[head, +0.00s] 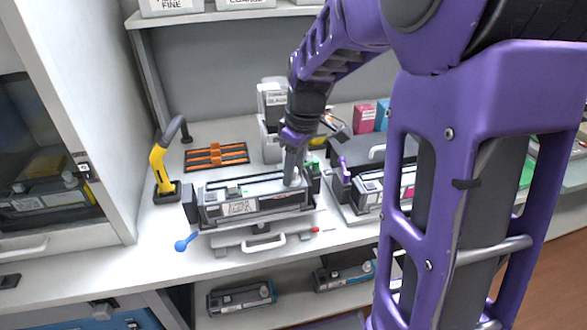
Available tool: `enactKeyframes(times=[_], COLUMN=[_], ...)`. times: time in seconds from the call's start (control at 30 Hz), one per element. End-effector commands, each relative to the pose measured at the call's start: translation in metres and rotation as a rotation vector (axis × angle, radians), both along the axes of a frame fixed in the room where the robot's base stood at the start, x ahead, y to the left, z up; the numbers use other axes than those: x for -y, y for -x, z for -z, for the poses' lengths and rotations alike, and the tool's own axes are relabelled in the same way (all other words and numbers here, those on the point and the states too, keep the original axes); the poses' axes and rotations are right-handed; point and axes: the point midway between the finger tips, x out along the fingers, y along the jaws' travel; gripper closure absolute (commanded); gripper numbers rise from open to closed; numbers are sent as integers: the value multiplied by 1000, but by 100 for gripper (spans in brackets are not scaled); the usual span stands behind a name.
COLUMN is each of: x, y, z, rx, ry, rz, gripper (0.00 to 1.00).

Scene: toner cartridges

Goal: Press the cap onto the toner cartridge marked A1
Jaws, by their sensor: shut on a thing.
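A dark grey toner cartridge (258,207) with a white label lies in a light grey fixture (262,237) on the bench; its marking is too small to read as A1. My gripper (292,172) points down at the right end of this cartridge and is shut on a small grey piece, which seems to be the cap. The fingers hide most of it, and I cannot tell whether it touches the cartridge. A second cartridge (370,196) with a white label sits to the right, partly behind my arm.
A yellow and black bent-arm device (160,168) stands at the left. An orange and black rack (216,156) lies behind the fixture. A white and grey machine (271,104) and pink box (364,118) stand at the back. More cartridges (240,298) lie on the lower shelf. A blue-knobbed lever (181,245) sticks out front left.

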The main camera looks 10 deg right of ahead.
Motion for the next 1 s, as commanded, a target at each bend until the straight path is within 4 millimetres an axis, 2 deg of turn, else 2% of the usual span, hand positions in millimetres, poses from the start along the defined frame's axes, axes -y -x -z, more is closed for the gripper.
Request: enactKeyframes(times=[0.1, 0.13, 0.3, 0.33, 0.6, 0.63, 0.7, 1.0], x=[0, 0, 0, 0, 2, 2, 2, 3], y=[0, 0, 0, 0, -1, -1, -1, -2], z=[0, 0, 0, 0, -1, -1, -1, -4], rx=[0, 0, 1, 1, 3, 4, 4, 6], ry=[0, 0, 1, 1, 2, 3, 3, 4], rz=[0, 0, 0, 1, 4, 4, 4, 5], gripper=[100, 60, 29, 27, 27, 33, 24, 24])
